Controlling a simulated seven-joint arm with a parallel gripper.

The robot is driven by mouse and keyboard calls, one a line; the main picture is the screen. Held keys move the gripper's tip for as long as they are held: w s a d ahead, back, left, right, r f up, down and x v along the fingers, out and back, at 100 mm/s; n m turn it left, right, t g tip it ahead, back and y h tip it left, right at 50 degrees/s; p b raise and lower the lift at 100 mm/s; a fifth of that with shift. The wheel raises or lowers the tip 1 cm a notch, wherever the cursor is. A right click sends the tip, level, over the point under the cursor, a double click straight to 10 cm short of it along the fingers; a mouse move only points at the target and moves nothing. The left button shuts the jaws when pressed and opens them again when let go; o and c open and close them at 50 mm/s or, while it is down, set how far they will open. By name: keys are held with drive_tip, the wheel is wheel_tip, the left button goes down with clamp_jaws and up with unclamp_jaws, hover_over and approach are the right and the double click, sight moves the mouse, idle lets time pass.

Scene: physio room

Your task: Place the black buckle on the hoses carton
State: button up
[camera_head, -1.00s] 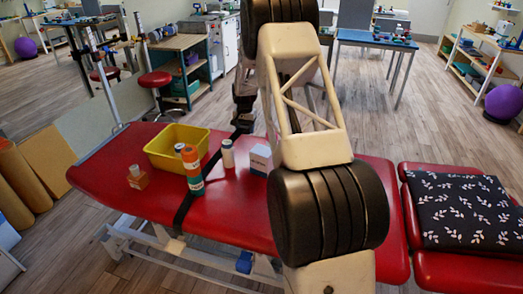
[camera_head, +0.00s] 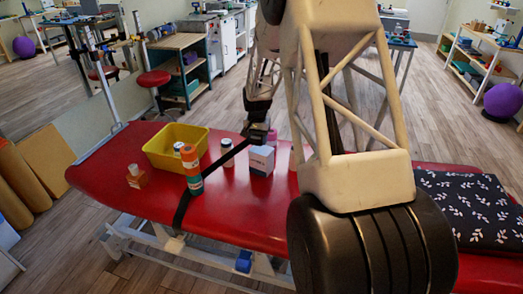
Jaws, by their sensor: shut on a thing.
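The black strap (camera_head: 211,172) is fixed at the front of the red treatment couch and slants up to the right, towards my gripper. My gripper (camera_head: 258,134) is small and dark at the far side of the couch, shut at the strap's far end on the black buckle. The buckle itself does not stand out clearly from the dark fingers. A white-and-blue carton (camera_head: 261,161), which I take for the hoses carton, stands upright on the couch. My gripper appears just above and behind it; whether they touch cannot be told.
My arm hides much of the couch's right side. A leaf-patterned black cloth (camera_head: 470,205) lies at far right.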

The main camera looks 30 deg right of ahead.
drive_tip(key=s+a+r, duration=0.1)
drive_tip(key=s+a, duration=0.2)
drive_tip(key=s, duration=1.1)
drive_tip(key=shift+s, duration=0.2)
hover_over(261, 149)
drive_tip(key=shift+s+f, duration=0.1)
drive_tip(key=shift+f, duration=0.55)
idle(0.3)
drive_tip(key=shift+f, duration=1.8)
drive_tip(key=shift+f, duration=0.1)
